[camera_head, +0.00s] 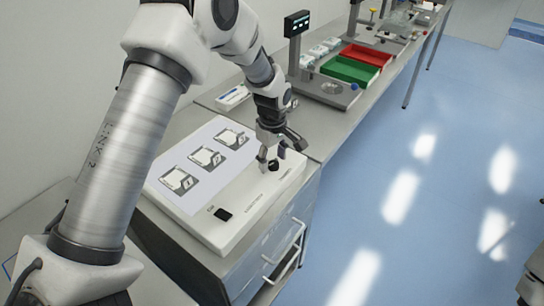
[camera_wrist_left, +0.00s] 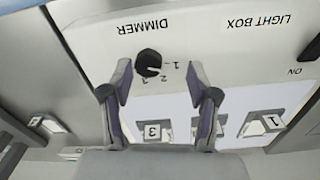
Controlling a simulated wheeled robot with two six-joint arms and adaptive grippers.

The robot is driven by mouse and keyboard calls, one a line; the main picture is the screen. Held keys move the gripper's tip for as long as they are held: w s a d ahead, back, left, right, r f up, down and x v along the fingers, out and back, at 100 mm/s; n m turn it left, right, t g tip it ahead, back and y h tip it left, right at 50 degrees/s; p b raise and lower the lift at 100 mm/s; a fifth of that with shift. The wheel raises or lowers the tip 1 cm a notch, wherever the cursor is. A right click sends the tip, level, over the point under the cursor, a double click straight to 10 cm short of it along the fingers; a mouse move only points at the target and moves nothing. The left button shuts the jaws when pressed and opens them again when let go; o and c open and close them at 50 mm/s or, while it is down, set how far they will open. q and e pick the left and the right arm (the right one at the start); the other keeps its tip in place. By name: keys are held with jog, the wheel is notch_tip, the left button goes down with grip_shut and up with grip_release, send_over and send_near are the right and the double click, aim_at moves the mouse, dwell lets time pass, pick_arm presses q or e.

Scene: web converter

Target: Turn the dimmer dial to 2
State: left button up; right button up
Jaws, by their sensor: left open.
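The dimmer dial is a small black knob (camera_wrist_left: 149,62) on the white light box (camera_wrist_left: 210,45), beside the upside-down word DIMMER. Small numbers, including 1 and 2, are printed around it. A light notch shows on its lower right side, but which number it marks is hard to tell. In the head view the dial (camera_head: 273,166) sits at the box's far right end. My left gripper (camera_wrist_left: 160,76) is open, its fingertips on either side of and apart from the dial, which lies nearer the left finger in the wrist view. The gripper (camera_head: 270,158) is empty just over the box. My right gripper is not seen.
Several labelled cards (camera_head: 206,157) lie on the box's lit panel. A black on switch (camera_head: 222,214) is at its near end. Beyond are a display on a post (camera_head: 297,24), a green tray (camera_head: 350,70) and a red tray (camera_head: 367,55).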

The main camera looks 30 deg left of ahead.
aim_at(274, 162)
pick_arm(q)
jog(key=w+f, duration=0.2)
jog(key=f, duration=0.1)
jog(key=shift+w+a+f, duration=0.1)
jog(key=shift+a+f, duration=0.15)
jog(key=shift+a, duration=0.15)
jog(key=shift+s+d+r, duration=0.1)
jog(key=shift+s+r, duration=0.1)
jog(key=shift+r, duration=0.1)
jog(key=c, duration=0.4)
jog(key=shift+s+d+r, duration=0.1)
jog(key=shift+s+r, duration=0.1)
jog(key=c, duration=0.6)
grip_shut()
jog(key=shift+w+f, duration=0.1)
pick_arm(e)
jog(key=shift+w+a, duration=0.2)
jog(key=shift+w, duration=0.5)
